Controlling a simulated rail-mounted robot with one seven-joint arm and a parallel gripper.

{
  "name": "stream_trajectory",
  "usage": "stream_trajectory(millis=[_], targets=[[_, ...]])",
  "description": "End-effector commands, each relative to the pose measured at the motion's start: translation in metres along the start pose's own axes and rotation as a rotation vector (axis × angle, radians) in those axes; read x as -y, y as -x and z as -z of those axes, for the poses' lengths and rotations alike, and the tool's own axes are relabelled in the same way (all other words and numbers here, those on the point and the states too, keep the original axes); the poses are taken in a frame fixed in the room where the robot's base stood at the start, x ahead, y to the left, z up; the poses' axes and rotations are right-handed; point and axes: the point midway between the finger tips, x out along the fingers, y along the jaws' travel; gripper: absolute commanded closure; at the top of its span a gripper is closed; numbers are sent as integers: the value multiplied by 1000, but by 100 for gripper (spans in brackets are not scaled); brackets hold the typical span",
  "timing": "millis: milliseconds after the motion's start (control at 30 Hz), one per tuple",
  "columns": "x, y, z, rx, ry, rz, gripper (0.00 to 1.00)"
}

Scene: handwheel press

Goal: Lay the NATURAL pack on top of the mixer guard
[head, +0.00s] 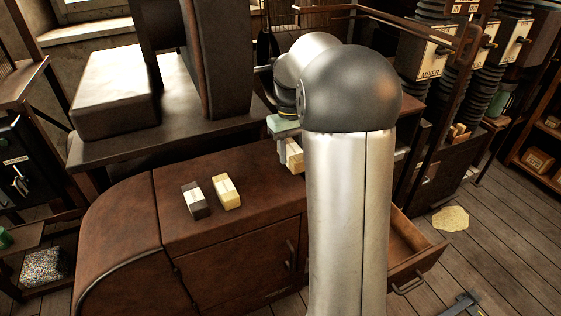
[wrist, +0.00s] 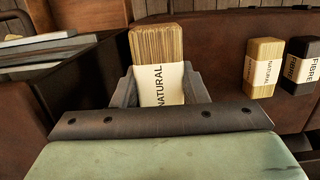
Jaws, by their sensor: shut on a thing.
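My gripper (head: 281,146) is shut on a tan pack (head: 294,156) above the brown cabinet top in the head view. In the wrist view my gripper (wrist: 160,82) has a finger on each side of this pack (wrist: 157,45), whose white band reads NATURAL. A second NATURAL pack (wrist: 263,66) stands apart to the right, and it also shows in the head view (head: 227,192). A box labelled MIXER (head: 427,62) stands at the back right in the head view. I cannot tell which part there is the mixer guard.
A dark FIBRE pack (wrist: 303,66) stands beside the second NATURAL pack; the head view also shows it (head: 195,201). The brown cabinet (head: 235,245) has an open drawer (head: 412,243) at its right. The dark press (head: 175,135) stands behind. My arm hides part of the middle.

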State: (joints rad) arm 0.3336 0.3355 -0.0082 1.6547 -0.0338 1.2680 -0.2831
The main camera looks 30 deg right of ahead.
Motion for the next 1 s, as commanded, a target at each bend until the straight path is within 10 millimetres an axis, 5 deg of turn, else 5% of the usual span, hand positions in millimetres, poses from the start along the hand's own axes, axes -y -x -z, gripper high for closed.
stream_trajectory(millis=[333,767,1000], targets=[[-9,-46,58,1,0,0,84],[-10,-85,72,1,-1,0,84],[-11,-87,72,-1,-1,-1,84]])
